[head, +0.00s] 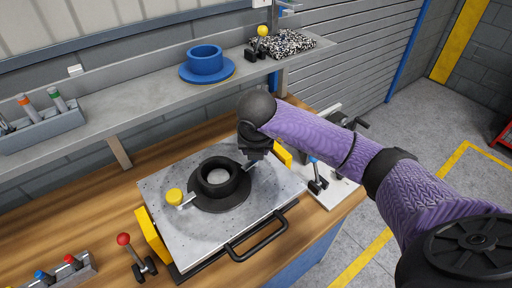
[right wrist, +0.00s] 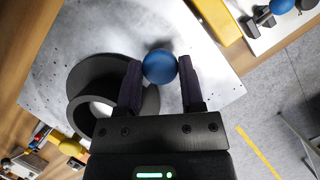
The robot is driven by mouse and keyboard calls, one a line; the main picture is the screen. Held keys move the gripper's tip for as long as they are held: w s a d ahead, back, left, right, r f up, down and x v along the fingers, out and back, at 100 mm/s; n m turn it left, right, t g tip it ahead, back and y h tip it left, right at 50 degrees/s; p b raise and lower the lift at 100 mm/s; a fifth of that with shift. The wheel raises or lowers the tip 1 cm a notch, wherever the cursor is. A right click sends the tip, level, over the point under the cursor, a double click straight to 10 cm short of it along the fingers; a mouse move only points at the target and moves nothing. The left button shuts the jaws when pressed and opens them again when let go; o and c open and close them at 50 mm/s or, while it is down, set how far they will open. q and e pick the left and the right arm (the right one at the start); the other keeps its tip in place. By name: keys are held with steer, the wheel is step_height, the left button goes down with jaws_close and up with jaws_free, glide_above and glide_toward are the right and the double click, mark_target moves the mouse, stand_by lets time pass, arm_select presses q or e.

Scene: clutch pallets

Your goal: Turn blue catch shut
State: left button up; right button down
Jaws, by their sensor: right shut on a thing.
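The blue catch shows its round blue knob (right wrist: 159,66) in the right wrist view, between the two fingers of my right gripper (right wrist: 159,74), which is shut on it. In the head view my right gripper (head: 252,152) hides the knob. A short metal arm (head: 248,166) shows below the gripper, near the flange's right side. The black ring-shaped flange (head: 215,184) lies on the grey pallet plate (head: 170,237); it also shows in the wrist view (right wrist: 88,80). A yellow-knobbed catch (head: 174,196) sits at the flange's left side. My left gripper is not in view.
A black handle (head: 257,238) is on the plate's front edge. A red-knobbed lever (head: 124,240) stands left of the pallet on the wooden bench. Another blue-knobbed clamp (head: 315,178) stands to the right. A shelf behind holds a blue flange (head: 205,60).

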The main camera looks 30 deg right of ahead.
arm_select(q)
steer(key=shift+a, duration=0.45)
arm_select(e)
steer(key=shift+m, duration=0.9)
steer(key=shift+h, duration=0.3)
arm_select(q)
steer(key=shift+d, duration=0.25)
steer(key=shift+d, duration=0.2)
arm_select(e)
steer(key=shift+c, duration=1.2)
jaws_free()
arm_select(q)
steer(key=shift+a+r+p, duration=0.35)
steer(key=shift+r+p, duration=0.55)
arm_select(e)
steer(key=v, duration=1)
steer(key=shift+w, duration=0.25)
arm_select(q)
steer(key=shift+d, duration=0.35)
